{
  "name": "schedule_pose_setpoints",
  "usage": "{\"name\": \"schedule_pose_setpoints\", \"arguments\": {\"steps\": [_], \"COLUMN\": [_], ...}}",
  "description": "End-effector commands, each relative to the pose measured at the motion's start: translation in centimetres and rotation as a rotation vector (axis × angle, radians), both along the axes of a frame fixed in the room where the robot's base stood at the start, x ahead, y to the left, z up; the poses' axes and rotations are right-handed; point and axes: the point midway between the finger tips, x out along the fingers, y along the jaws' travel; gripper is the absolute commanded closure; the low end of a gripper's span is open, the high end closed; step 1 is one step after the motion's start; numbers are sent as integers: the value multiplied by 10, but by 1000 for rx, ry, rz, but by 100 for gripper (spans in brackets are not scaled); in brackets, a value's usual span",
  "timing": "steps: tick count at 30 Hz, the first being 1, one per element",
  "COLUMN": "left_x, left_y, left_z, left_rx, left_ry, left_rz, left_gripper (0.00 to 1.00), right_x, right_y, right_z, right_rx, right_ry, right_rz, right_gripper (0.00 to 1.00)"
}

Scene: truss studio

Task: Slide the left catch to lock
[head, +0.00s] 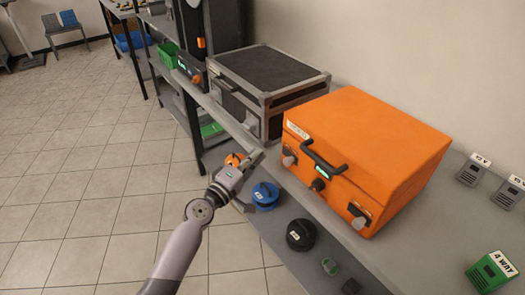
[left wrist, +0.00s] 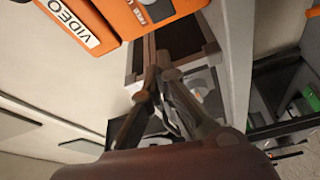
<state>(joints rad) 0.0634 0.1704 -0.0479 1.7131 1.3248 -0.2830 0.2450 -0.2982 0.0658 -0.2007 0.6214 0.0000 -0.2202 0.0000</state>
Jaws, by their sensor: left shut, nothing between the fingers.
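An orange case (head: 375,140) with a VIDEO label stands closed on the grey bench. Its left catch (head: 289,157) is a small grey piece on the front face, near the label. A dark handle (head: 323,160), a centre lock with a green light (head: 318,184) and a right catch (head: 359,216) share that face. I cannot tell the left catch's exact setting. My left gripper (head: 254,158) is shut and empty, left of the left catch and apart from it. In the left wrist view its fingers (left wrist: 158,74) are together; the orange case (left wrist: 125,18) shows at the top.
A black case with grey edges (head: 270,80) stands behind the orange case. Blue (head: 265,195) and black (head: 300,235) round items sit on the lower shelf. Small grey boxes and a green box (head: 492,271) lie at right. Tiled floor at left is free.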

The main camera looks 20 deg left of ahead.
Motion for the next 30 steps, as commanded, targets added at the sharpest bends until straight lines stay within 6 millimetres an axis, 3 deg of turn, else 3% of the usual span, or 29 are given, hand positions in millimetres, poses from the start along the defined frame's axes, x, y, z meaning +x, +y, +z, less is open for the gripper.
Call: {"name": "schedule_pose_setpoints", "arguments": {"steps": [4,10,27,30], "left_x": [-28,-48,-52,-52], "left_y": [10,17,18,19], "left_z": [-5,-5,-4,-14], "left_rx": [3,0,-1,16], "left_ry": [2,1,0,17], "left_rz": [1,0,1,6], "left_gripper": [100,100,100,100], "right_x": [-2,-3,-3,-3], "right_y": [-4,-14,-14,-13], "right_z": [-6,-9,-9,-8], "right_rx": [-5,-17,-17,-16], "right_ry": [3,5,4,4], "right_rz": [2,5,4,4], "right_gripper": [32,32,32,32]}}
